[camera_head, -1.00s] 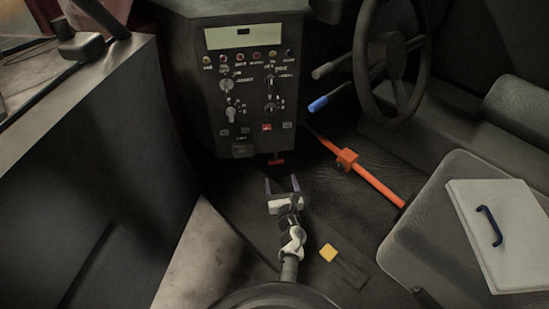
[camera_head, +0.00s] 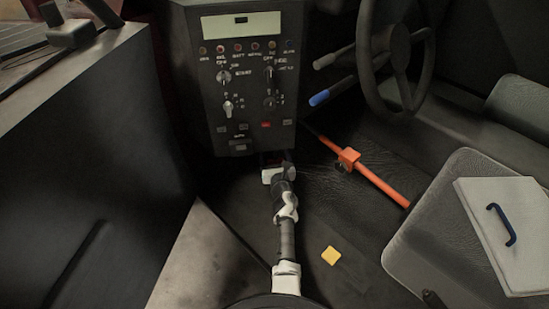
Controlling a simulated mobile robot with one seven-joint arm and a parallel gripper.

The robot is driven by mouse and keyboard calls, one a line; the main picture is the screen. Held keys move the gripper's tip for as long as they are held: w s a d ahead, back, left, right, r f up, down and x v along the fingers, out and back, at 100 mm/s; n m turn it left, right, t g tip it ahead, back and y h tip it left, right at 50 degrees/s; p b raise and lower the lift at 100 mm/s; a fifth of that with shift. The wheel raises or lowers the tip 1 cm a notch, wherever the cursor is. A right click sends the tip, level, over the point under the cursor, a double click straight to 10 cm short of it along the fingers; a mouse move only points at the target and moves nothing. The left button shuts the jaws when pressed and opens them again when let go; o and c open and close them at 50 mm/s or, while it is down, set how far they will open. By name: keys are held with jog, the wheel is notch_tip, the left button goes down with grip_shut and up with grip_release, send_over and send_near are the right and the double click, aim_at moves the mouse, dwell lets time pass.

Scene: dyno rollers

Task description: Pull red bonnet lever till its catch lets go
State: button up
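My gripper (camera_head: 276,162) is reaching forward to just under the lower edge of the control panel (camera_head: 243,150). Its white body shows, but its fingertips are dark against the shadow there, so I cannot tell whether they are open or shut. The red bonnet lever is hidden behind my gripper in this view. I cannot tell whether the fingers touch it.
A steering wheel (camera_head: 366,84) with a blue-tipped stalk (camera_head: 320,98) stands at right. An orange bar (camera_head: 383,186) with a clamp (camera_head: 348,158) crosses the floor. A yellow square (camera_head: 331,256) lies near my arm. A seat with a white, blue-handled board (camera_head: 481,225) is at right.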

aim_at(276, 162)
jog(key=c, duration=1.4)
jog(key=p, duration=0.3)
jog(key=shift+s+r+g, duration=0.2)
jog(key=shift+r+g, duration=0.1)
jog(key=shift+r, duration=0.05)
jog(key=s+g+p, duration=0.1)
jog(key=p, duration=0.5)
jog(key=s+g+p, duration=0.1)
jog(key=g+p, duration=0.1)
jog(key=p, duration=0.5)
jog(key=shift+s+d+f+h, duration=0.1)
jog(key=shift+d+h, duration=0.1)
jog(key=shift+h, duration=0.2)
jog(key=shift+s+g+p, duration=0.2)
jog(key=shift+g+p, duration=0.3)
jog(key=shift+p, duration=0.6)
jog(key=shift+s+f+g+p, duration=0.3)
jog(key=shift+f+p, duration=0.1)
jog(key=shift+p, duration=0.1)
jog(key=shift+d, duration=0.1)
jog(key=o, duration=1.4)
